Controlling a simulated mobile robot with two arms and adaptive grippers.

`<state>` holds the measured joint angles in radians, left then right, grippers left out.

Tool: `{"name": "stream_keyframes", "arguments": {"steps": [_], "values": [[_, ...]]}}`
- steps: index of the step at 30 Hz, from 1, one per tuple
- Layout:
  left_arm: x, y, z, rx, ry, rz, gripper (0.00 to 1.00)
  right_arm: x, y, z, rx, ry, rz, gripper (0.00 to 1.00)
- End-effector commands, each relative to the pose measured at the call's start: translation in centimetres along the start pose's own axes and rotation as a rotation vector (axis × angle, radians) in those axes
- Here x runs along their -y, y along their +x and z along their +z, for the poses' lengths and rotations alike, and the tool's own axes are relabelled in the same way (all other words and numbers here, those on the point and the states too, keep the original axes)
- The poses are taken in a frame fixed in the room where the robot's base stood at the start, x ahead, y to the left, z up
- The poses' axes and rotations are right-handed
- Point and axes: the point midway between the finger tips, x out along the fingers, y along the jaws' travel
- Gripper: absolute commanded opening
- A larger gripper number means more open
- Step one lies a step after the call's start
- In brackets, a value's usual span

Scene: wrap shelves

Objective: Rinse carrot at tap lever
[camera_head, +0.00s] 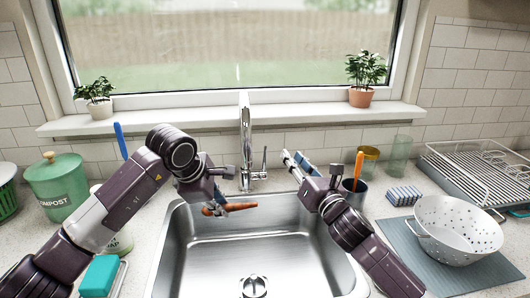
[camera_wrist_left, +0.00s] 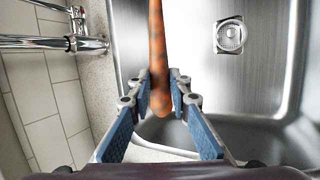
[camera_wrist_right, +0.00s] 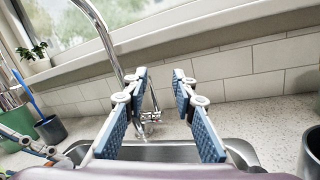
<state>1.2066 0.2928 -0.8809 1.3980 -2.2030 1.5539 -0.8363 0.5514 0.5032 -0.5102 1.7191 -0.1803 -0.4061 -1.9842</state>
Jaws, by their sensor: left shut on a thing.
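The orange carrot (camera_head: 240,206) has dark specks and lies sideways over the back of the sink. My left gripper (camera_head: 222,207) is shut on it; in the left wrist view the carrot (camera_wrist_left: 157,40) runs between the blue-padded fingers. The chrome tap (camera_head: 245,140) stands behind the sink, with its lever (camera_head: 264,162) on its right side. My right gripper (camera_head: 294,162) is open and empty, just right of the lever and apart from it. In the right wrist view the lever (camera_wrist_right: 151,116) shows beyond the gap between the fingers. No water is visible.
The steel sink (camera_head: 205,255) is empty, with a drain (camera_head: 253,287). To the right are a dark cup (camera_head: 353,190) with an orange-handled tool, a sponge (camera_head: 403,195), a white colander (camera_head: 458,230) and a dish rack (camera_head: 470,170). A green compost bin (camera_head: 55,187) stands left.

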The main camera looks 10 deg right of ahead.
Motion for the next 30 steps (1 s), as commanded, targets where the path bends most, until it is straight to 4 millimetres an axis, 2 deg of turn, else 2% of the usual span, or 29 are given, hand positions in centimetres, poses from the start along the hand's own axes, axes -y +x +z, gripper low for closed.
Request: {"name": "stream_keyframes", "arguments": {"steps": [3,9,17,30], "values": [[0.0,0.0,0.0,0.000,0.000,0.000,0.00,-1.8,0.5,-2.4,-0.053,-0.126,-0.020,0.25],[0.0,0.0,0.0,0.000,0.000,0.001,0.00,-2.7,0.7,-4.3,-0.090,-0.253,-0.059,0.25],[0.0,0.0,0.0,0.000,0.000,0.001,0.00,-2.7,2.5,-4.7,-0.095,-0.274,-0.069,0.25],[0.0,0.0,0.0,0.000,0.000,0.001,0.00,-2.2,8.6,-5.1,-0.094,-0.271,-0.067,0.25]]}}
